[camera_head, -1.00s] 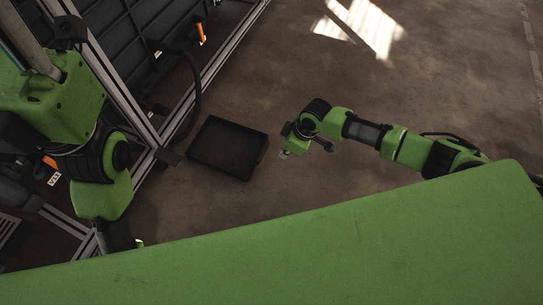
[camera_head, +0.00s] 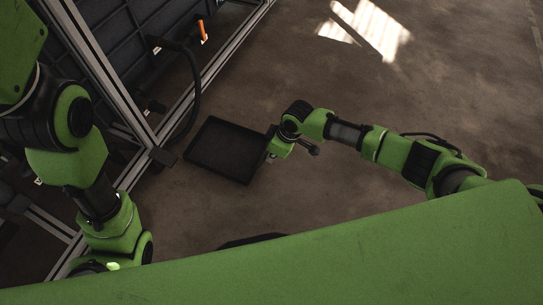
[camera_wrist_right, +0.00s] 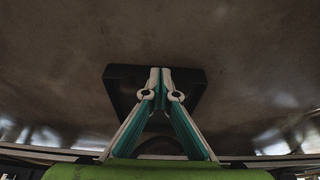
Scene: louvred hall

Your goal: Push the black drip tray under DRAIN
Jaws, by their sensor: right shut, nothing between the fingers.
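The black drip tray (camera_head: 222,150) is a shallow, rectangular tray lying on the brown floor in the head view, just right of the metal frame's foot. My right gripper (camera_head: 269,157) is at the tray's right-hand side; whether it touches the rim I cannot tell. In the right wrist view the tray (camera_wrist_right: 122,82) lies beyond my shut, empty fingers (camera_wrist_right: 160,74), which overlap it and hide its middle. No DRAIN label is readable in either view. My left arm hangs at the left, with its gripper out of sight.
A metal frame (camera_head: 207,75) with dark panels stands left of and behind the tray. A black hose (camera_head: 196,92) curves down beside it, and an orange handle (camera_head: 202,30) sits higher up. The floor to the right is clear, with a sunlit patch (camera_head: 370,28).

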